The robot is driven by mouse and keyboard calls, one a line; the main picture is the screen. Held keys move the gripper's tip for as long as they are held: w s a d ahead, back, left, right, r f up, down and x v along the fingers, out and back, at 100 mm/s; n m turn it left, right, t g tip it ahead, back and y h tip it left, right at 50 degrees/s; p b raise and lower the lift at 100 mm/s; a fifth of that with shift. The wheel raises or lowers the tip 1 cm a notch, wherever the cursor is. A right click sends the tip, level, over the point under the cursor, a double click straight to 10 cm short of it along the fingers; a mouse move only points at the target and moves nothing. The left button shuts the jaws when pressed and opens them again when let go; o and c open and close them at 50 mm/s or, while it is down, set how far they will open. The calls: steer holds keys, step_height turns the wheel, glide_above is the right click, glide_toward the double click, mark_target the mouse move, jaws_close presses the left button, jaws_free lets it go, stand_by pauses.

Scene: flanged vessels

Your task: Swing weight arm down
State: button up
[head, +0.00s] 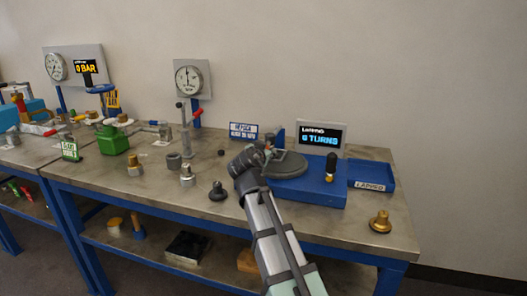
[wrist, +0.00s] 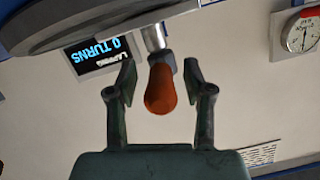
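The weight arm's orange-red knob (wrist: 160,88) hangs on a short metal stem in the wrist view. It sits between the two fingers of my gripper (wrist: 158,80), with a visible gap to each finger. My gripper (head: 264,153) is open at the left side of the lapping station in the head view. The grey round lapping plate (head: 287,168) lies on the blue base (head: 318,190); its dark edge also shows in the wrist view (wrist: 90,22). My gripper and arm mostly hide the knob in the head view. The display (head: 322,137) reads 0 TURNS.
A black-handled tool (head: 331,165) stands on the blue base, with the blue LAPPED tray (head: 372,178) to its right. A brass part (head: 380,222) sits at the bench's front right. A dark flanged part (head: 218,192) and metal pieces (head: 187,176) stand left of my arm.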

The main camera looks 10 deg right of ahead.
steer(key=v, duration=1.2)
